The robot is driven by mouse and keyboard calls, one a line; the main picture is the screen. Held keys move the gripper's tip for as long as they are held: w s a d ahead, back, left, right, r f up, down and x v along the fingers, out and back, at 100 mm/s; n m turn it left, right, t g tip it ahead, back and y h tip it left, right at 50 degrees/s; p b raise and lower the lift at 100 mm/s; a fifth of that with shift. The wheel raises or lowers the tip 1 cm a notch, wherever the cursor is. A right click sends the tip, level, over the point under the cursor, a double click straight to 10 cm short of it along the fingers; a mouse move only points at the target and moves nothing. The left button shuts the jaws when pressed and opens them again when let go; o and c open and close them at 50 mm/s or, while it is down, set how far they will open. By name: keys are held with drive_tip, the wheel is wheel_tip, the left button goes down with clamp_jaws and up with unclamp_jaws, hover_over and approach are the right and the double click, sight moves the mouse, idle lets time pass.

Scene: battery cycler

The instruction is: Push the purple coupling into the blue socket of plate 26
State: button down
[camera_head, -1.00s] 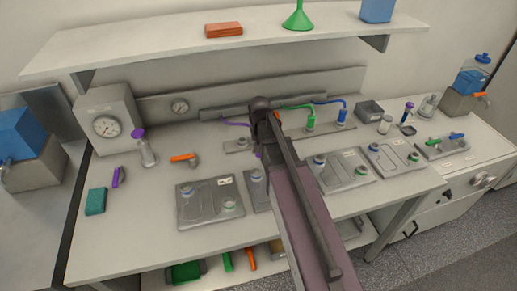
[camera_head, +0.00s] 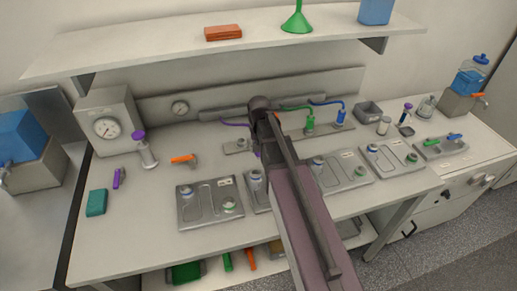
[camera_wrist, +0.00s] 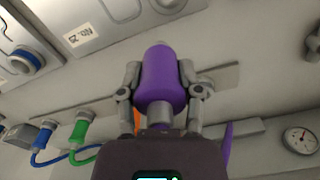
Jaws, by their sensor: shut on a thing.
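My gripper (camera_wrist: 160,92) is shut on the purple coupling (camera_wrist: 163,78), with a finger on each side.
Another plate (camera_head: 187,221) lies to the left; further plates (camera_head: 345,186) lie to the right. Behind stand green (camera_head: 309,124) and blue (camera_head: 341,116) hose couplings. An orange-handled valve (camera_head: 184,158) stands left. A shelf (camera_head: 150,50) overhangs the back.

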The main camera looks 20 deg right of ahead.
drive_tip(key=shift+r+p, duration=1.8)
drive_tip(key=shift+r, duration=0.15)
drive_tip(key=shift+f+b, duration=1)
drive_tip(key=shift+a, duration=0.1)
